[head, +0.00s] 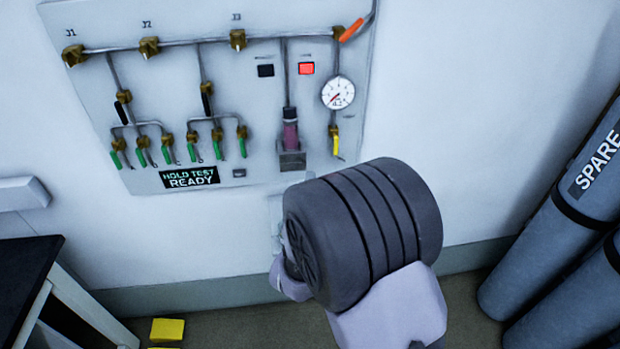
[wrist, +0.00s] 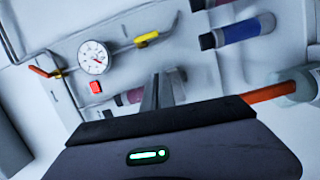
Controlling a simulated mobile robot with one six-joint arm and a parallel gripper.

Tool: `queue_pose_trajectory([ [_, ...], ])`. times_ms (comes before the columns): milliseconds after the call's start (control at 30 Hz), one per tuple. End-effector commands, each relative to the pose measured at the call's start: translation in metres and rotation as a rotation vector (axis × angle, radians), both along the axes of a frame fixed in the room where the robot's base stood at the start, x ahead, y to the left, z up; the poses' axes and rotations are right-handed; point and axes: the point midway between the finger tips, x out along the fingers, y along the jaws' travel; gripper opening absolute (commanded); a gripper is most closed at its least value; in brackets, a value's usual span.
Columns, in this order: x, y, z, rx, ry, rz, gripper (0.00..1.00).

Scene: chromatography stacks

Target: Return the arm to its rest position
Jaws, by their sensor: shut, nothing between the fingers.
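My gripper (wrist: 163,92) shows in the wrist view as dark fingers closed together with nothing visible between them. It points toward the panel. In the head view my dark arm joint stands in front of the panel's lower right, and the fingers cannot be made out there. The grey wall panel (head: 90,97) carries pipes, brass valves and a pressure gauge (head: 338,92). The gauge also shows in the wrist view (wrist: 93,57), left of my fingers.
Green-handled valves (head: 190,152), a yellow handle (head: 336,142) and an orange handle (head: 351,31) stick out from the panel. A display (head: 189,177) reads "HOLD TEST READY". Grey cylinders (head: 560,240) stand at right, one marked SPARE. A dark-topped table (head: 25,270) stands at left.

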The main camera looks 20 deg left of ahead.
Motion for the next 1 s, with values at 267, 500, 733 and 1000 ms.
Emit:
queue_pose_trajectory([
  [267,0.004,-0.005,0.005,0.026,0.016,-0.007,0.0],
  [500,0.01,-0.146,0.096,0.731,0.554,-0.199,0.0],
  [733,-0.156,-0.29,0.116,1.374,1.035,-0.694,0.0],
  [1000,-0.27,-0.333,0.095,1.673,1.123,-1.106,0.0],
])
